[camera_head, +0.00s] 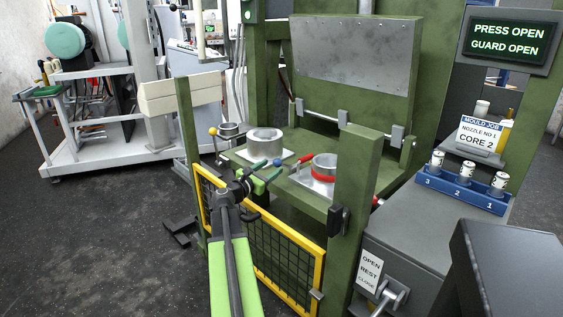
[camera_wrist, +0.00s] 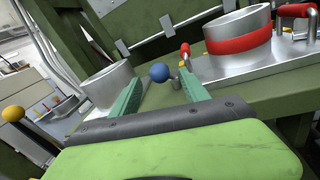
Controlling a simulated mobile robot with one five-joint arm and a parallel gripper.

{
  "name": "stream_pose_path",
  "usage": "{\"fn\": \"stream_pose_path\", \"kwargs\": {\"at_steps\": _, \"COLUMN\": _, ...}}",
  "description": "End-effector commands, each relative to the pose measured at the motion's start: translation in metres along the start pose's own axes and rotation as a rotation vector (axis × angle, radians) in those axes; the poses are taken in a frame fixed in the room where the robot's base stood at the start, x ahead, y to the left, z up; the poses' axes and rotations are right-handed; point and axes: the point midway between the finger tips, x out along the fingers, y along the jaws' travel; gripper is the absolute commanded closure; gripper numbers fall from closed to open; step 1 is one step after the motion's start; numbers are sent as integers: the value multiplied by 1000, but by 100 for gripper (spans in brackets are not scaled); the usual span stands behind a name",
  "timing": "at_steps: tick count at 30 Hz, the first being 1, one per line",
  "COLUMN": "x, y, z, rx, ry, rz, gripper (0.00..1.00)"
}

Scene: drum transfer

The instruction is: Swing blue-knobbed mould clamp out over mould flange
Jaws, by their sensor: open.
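The blue knob (camera_wrist: 160,72) of the mould clamp shows in the wrist view, between and just beyond my fingertips; I cannot tell whether they touch it. In the head view the blue knob (camera_head: 277,163) is at the tip of my gripper (camera_head: 270,173). My gripper (camera_wrist: 163,84) is open, its green fingers on either side of the knob in the picture. A short grey clamp post (camera_wrist: 175,83) stands beside the knob. The red-banded mould (camera_wrist: 238,42) sits right of it on a metal flange (camera_wrist: 240,70); the mould (camera_head: 324,165) also shows in the head view. The clamp's arm is mostly hidden.
A plain metal ring (camera_head: 264,142) sits left of the mould. A yellow-knobbed lever (camera_head: 213,131) stands farther left. A display (camera_head: 508,41) reads PRESS OPEN, GUARD OPEN.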

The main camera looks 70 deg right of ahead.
Motion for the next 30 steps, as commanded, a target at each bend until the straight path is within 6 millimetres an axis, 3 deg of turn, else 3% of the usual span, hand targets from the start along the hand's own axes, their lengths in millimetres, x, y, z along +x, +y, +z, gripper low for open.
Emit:
{"fn": "stream_pose_path", "kwargs": {"at_steps": 3, "x": 33, "y": 2, "z": 0, "rx": 0, "ry": 0, "rz": -2, "gripper": 47}}
{"fn": "stream_pose_path", "kwargs": {"at_steps": 9, "x": 68, "y": 2, "z": -1, "rx": 1, "ry": 1, "rz": 1, "gripper": 47}}
{"fn": "stream_pose_path", "kwargs": {"at_steps": 15, "x": 79, "y": 1, "z": 0, "rx": 1, "ry": 1, "rz": 1, "gripper": 47}}
{"fn": "stream_pose_path", "kwargs": {"at_steps": 22, "x": 79, "y": 1, "z": 0, "rx": 1, "ry": 1, "rz": 2, "gripper": 47}}
{"fn": "stream_pose_path", "kwargs": {"at_steps": 30, "x": 79, "y": 1, "z": 0, "rx": 1, "ry": 1, "rz": 2, "gripper": 82}}
